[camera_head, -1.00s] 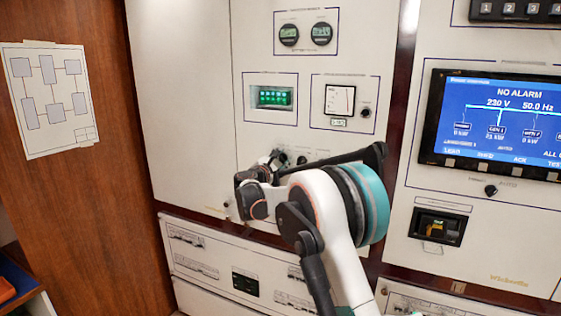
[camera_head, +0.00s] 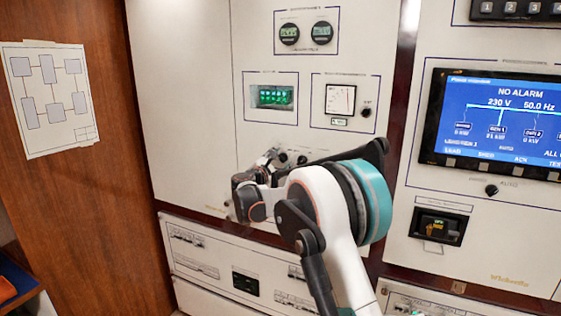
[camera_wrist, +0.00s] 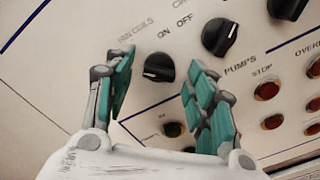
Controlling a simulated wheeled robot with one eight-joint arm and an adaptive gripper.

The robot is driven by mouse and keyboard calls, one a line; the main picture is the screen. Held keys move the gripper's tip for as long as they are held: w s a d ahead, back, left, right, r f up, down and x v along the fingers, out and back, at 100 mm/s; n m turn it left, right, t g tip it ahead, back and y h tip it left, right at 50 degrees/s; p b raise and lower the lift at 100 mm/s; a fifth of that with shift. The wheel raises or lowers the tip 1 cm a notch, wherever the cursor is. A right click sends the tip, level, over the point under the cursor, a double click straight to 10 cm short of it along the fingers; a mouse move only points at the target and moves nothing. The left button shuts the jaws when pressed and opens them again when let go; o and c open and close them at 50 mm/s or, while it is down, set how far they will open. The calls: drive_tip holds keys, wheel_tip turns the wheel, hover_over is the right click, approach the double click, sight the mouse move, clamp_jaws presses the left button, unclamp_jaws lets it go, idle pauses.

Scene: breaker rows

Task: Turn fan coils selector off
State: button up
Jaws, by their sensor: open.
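The fan coils selector (camera_wrist: 159,67) is a small black knob in the wrist view, with ON and OFF printed above it and the FAN COILS label to its upper left. Its pale pointer line shows on its lower left face; I cannot tell clearly which setting it marks. My gripper (camera_wrist: 162,80) is open, with a teal-padded finger on each side of the knob in the picture. Clear panel shows between knob and fingers; depth to the panel is unclear. In the head view my gripper (camera_head: 258,172) is at the white panel, and my arm hides part of the selector row.
A second black knob (camera_wrist: 220,37) is close to the right finger, with another at the top right. Several red buttons (camera_wrist: 267,90) lie right of that finger. A smaller dark knob (camera_wrist: 173,129) sits below, between the fingers. A display screen (camera_head: 497,125) is farther right.

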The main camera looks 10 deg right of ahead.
drive_tip(key=v, duration=1)
drive_tip(key=shift+s+a, duration=0.15)
drive_tip(key=shift+s, duration=0.1)
drive_tip(key=s+d+m+g+y+b, duration=0.1)
drive_tip(key=s+d+m+g, duration=0.2)
drive_tip(key=s, duration=0.5)
drive_tip(key=s+d+f+m+g+y+b, duration=0.1)
drive_tip(key=s+d+m+y, duration=0.1)
drive_tip(key=s+d+m, duration=0.45)
drive_tip(key=s+d+m+g+y+b, duration=0.1)
drive_tip(key=s+d, duration=0.1)
drive_tip(key=s, duration=0.7)
drive_tip(key=s+a+f+m+y+b, duration=0.1)
drive_tip(key=s+f+m+y, duration=0.1)
drive_tip(key=s, duration=0.7)
drive_tip(key=s+a+f+m+g+y+b, duration=0.1)
drive_tip(key=s+a+f+m+y, duration=0.1)
drive_tip(key=s+f+m, duration=0.2)
drive_tip(key=s+a+f+m+g+y+b, duration=0.1)
drive_tip(key=s+a+f+m+y, duration=0.1)
drive_tip(key=s+f, duration=0.6)
drive_tip(key=s+m, duration=0.1)
drive_tip(key=s, duration=0.5)
drive_tip(key=shift+s+y, duration=0.3)
drive_tip(key=shift+s, duration=0.1)
drive_tip(key=shift+m, duration=0.25)
